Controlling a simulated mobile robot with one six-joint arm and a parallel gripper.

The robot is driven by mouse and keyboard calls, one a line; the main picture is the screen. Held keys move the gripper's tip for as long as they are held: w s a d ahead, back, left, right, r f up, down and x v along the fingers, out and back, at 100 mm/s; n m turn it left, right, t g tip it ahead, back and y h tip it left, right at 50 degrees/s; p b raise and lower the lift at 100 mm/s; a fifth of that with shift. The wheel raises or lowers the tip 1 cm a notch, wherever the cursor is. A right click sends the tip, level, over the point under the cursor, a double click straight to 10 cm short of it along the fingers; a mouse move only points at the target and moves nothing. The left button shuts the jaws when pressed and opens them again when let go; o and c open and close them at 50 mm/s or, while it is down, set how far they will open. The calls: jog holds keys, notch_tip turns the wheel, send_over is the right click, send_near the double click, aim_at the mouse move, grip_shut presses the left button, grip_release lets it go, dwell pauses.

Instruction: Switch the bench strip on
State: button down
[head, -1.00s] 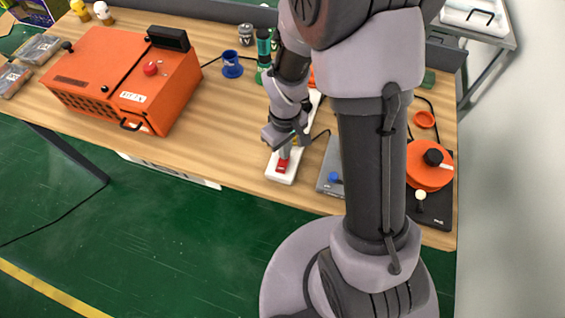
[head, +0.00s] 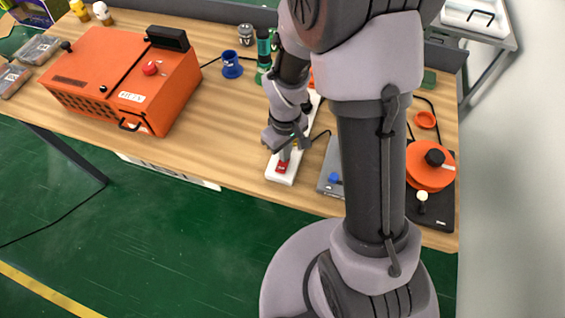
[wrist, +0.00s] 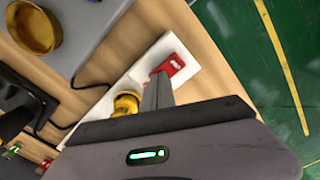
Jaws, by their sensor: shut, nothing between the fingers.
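The bench strip (head: 277,175) is a white power strip lying on the wooden bench near its front edge. It also shows in the wrist view (wrist: 188,64). Its red rocker switch (head: 282,167) sits at the strip's front end and shows in the wrist view (wrist: 168,68). My gripper (head: 285,155) is shut and empty, pointing down over the strip. In the wrist view its fingertips (wrist: 160,82) are right beside or on the red switch; I cannot tell whether they touch. A yellow plug (wrist: 126,102) sits in the strip behind the switch.
An orange machine (head: 125,80) stands on the left of the bench (head: 215,130). A grey plate-like device (head: 330,165) with a blue knob lies close to the strip's right. A blue cup (head: 232,65) stands behind, left of a green bottle. Bench surface left of the strip is clear.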

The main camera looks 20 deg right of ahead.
notch_tip(320, 180, up, 7)
jog(key=p, duration=0.5)
jog(key=shift+f, duration=0.1)
jog(key=s+a+r+m+t+y+b, duration=0.1)
jog(key=s+a+r+m+t+b, duration=0.1)
jog(key=s+r+m+t+b, duration=0.1)
jog(key=s+a+r+m+t+y+b, duration=0.1)
jog(key=s+a+r+m+t+b, duration=0.1)
jog(key=s+r+m+b, duration=0.4)
jog(key=s+r+b, duration=0.1)
jog(key=s+r, duration=0.2)
jog(key=r, duration=0.2)
jog(key=shift+s+r+t, duration=0.3)
jog(key=shift+s+t, duration=0.1)
